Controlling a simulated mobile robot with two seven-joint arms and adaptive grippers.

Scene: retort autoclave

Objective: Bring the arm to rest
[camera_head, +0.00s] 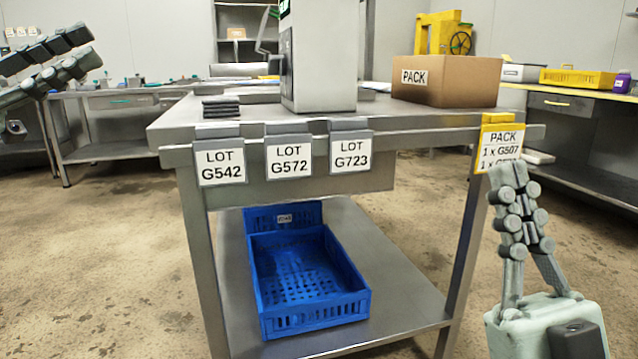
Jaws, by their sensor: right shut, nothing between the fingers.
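My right gripper (515,172) stands upright at the lower right of the head view, fingers pointing up. Its fingers are together with nothing between them. It appears in front of the right end of the steel table (420,118), just below the yellow-topped PACK card (500,145); I cannot tell the exact gap. My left gripper (88,48) reaches in at the upper left edge. Its two fingers are apart and nothing shows between them. It is clear of the table in the picture. Most of both arms is out of view.
On the table stand a grey machine (322,60), a cardboard PACK box (445,80) and a stack of dark pouches (221,107). LOT cards (289,155) hang along the front edge. A blue crate (315,318) sits on the lower shelf. Floor at left is clear.

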